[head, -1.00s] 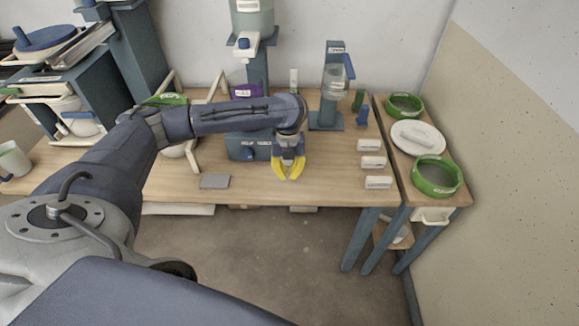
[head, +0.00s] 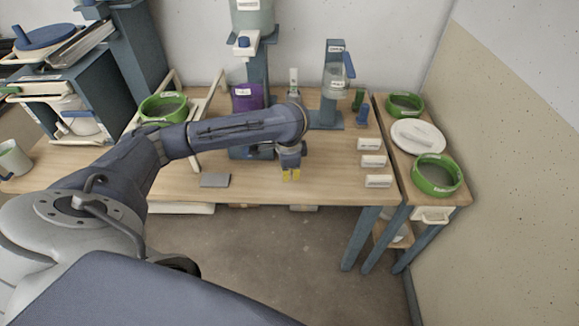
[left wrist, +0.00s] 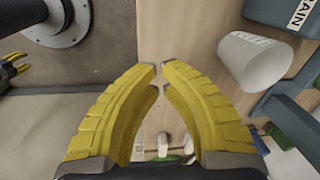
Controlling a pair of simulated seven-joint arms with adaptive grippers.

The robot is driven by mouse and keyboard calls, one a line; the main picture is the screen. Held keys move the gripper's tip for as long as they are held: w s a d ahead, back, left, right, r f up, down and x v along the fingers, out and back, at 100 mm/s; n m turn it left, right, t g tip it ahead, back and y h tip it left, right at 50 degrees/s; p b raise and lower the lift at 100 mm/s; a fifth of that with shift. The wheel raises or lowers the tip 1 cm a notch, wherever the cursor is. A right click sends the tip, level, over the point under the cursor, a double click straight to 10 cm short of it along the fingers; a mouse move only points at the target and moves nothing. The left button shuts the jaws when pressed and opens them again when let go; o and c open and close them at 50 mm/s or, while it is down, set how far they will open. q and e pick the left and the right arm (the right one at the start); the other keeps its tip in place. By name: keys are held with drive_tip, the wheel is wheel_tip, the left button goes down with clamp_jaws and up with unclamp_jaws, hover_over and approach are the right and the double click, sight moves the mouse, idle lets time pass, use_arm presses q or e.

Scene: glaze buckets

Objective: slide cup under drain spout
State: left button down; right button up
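A white cup (left wrist: 255,62) lies in the upper right of the left wrist view, close to a blue-grey block with a DRAIN label (left wrist: 300,12). In the head view my left arm hides the cup. My left gripper (head: 291,176) hangs over the front of the bench; its yellow fingertips (left wrist: 159,70) are a narrow gap apart with nothing between them, and the cup is to their right in the wrist view. Part of my right gripper (left wrist: 15,68) shows at that view's left edge; its opening is unclear. A tank outlet with a blue knob (head: 243,43) is above a purple container (head: 247,97).
A bottle stand (head: 330,90) is at the back right, with white labelled blocks (head: 372,161) along the right edge. A grey pad (head: 215,180) lies at the front. Green-rimmed bowls (head: 436,176) stand on the side table.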

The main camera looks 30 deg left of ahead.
use_arm(q)
drive_tip(key=w+a+f+n, duration=0.1)
drive_tip(key=f+n, duration=0.1)
drive_tip(key=n, duration=0.3)
drive_tip(key=w+a+f+n, duration=0.1)
drive_tip(key=f+n, duration=0.2)
drive_tip(key=n, duration=0.3)
drive_tip(key=w+f+n+t+y, duration=0.1)
drive_tip(key=w+f+n, duration=0.1)
drive_tip(key=n, duration=0.3)
drive_tip(key=shift+a+f, duration=0.2)
drive_tip(key=shift+a, duration=0.2)
drive_tip(key=shift+w+a+r, duration=0.2)
drive_tip(key=shift+w+a, duration=0.35)
drive_tip(key=shift+w, duration=0.35)
drive_tip(key=shift+w+a, duration=0.5)
drive_tip(key=shift+w, duration=0.25)
drive_tip(key=w+a, duration=0.1)
drive_tip(key=w, duration=0.1)
drive_tip(key=w+a, duration=0.3)
drive_tip(key=w, duration=0.2)
drive_tip(key=shift+a, duration=0.15)
drive_tip(key=shift+s, duration=0.1)
